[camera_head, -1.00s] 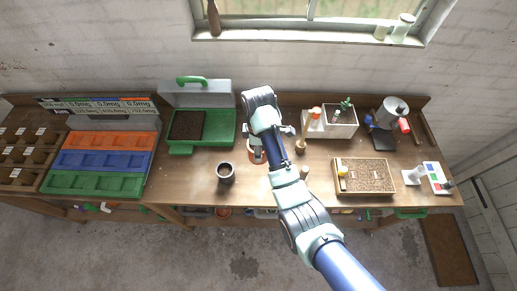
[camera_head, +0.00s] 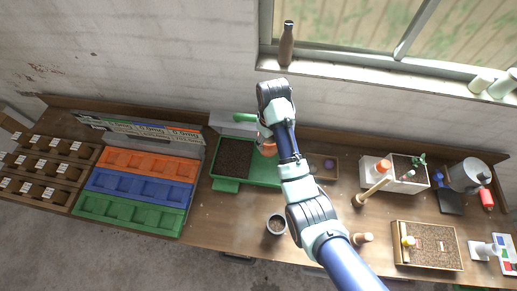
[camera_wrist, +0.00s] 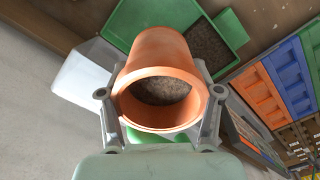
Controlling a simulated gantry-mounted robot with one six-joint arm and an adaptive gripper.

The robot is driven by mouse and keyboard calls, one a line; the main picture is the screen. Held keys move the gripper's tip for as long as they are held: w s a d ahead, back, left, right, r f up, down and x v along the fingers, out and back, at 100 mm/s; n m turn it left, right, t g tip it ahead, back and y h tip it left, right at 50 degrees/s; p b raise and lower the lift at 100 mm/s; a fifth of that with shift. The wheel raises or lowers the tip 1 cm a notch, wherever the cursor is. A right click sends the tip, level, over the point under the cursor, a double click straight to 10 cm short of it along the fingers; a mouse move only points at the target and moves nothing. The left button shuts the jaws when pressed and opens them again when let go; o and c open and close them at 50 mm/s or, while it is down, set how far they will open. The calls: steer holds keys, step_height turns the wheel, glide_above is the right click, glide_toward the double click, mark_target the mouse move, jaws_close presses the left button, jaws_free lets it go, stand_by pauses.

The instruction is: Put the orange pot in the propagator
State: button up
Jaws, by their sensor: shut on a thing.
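The orange pot (camera_wrist: 165,52) is a terracotta-coloured, tapered pot. In the wrist view my gripper (camera_wrist: 160,88) is shut on it, a finger on each side, with its open rim facing the camera. In the head view the pot (camera_head: 268,149) shows partly behind my arm, with my gripper (camera_head: 267,137) over the right part of the propagator. The propagator (camera_head: 262,173) is a green tray with dark soil in its left part. Its pale lid with a green handle (camera_head: 246,117) stands open behind. The tray also shows in the wrist view (camera_wrist: 134,18), beyond the pot.
A pot of soil (camera_head: 277,224) stands in front of the propagator. Orange, blue (camera_head: 137,187) and green trays lie to the left. A white box (camera_head: 407,179) with a plant and a wooden seed tray (camera_head: 428,245) are to the right.

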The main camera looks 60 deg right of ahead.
steer(key=shift+s+f, duration=0.15)
steer(key=shift+f, duration=0.1)
steer(key=shift+s+a+f+b, duration=0.1)
steer(key=shift+f+b, duration=2.15)
steer(key=shift+f, duration=2.65)
steer(key=shift+s+a+f+b, duration=0.1)
steer(key=shift+f+b, duration=2.1)
steer(key=shift+f, duration=2.7)
steer(key=shift+f, duration=0.15)
steer(key=o, duration=1.2)
